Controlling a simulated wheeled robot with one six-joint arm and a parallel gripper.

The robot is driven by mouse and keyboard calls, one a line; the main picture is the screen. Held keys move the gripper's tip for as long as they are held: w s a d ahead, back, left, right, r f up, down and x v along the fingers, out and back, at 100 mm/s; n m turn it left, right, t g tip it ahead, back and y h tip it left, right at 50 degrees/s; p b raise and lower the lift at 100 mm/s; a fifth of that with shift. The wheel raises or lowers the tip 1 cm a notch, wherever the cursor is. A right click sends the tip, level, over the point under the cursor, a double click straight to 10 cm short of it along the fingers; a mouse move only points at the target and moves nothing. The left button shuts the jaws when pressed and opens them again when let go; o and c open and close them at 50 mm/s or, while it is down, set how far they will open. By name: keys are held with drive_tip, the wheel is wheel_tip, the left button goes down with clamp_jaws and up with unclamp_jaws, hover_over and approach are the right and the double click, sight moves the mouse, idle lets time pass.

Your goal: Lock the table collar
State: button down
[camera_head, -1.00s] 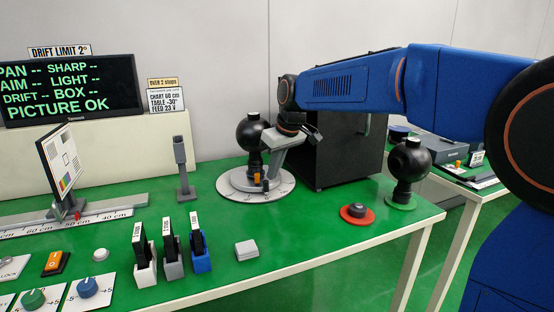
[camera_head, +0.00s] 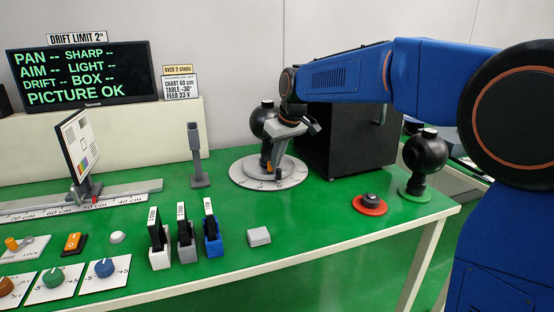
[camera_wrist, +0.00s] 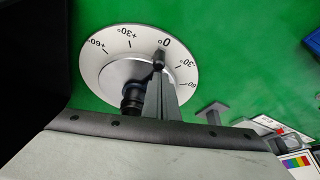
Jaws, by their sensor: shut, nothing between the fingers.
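The round table (camera_head: 243,178) is a white disc with degree marks and a raised grey centre, on the green bench. A black ball-shaped camera (camera_head: 263,121) stands on it. A small orange part (camera_head: 270,167) shows low at the camera's front, beside my gripper (camera_head: 268,162). My gripper reaches down over the table, shut and empty. In the wrist view, the disc (camera_wrist: 97,55) shows marks from +60° past 0°, and my gripper (camera_wrist: 159,62) lies over its edge near the 0° mark. My gripper and wrist hide part of the collar area; I cannot tell whether they touch it.
A black box (camera_head: 350,140) stands close behind and right of the table. A second black ball camera (camera_head: 425,152) stands on a green disc at right, near a red-based button (camera_head: 370,204). A grey post (camera_head: 196,155) stands left. The bench between table and front edge is mostly clear.

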drive_tip(key=shift+a, duration=0.1)
drive_tip(key=shift+a+m, duration=0.2)
drive_tip(key=shift+m, duration=0.1)
drive_tip(key=shift+a, duration=0.1)
drive_tip(key=shift+s+a+m+h, duration=0.15)
drive_tip(key=shift+a+m+h, duration=0.25)
drive_tip(key=shift+a+m, duration=0.5)
drive_tip(key=shift+a+m+t+h, duration=0.4)
drive_tip(key=shift+a+m, duration=0.7)
drive_tip(key=shift+m, duration=0.1)
drive_tip(key=shift+w+a+m+h, duration=0.3)
drive_tip(key=shift+a+m, duration=0.25)
drive_tip(key=shift+m, duration=0.05)
drive_tip(key=shift+w+a, duration=0.25)
drive_tip(key=shift+a, duration=0.25)
drive_tip(key=shift+d, duration=0.1)
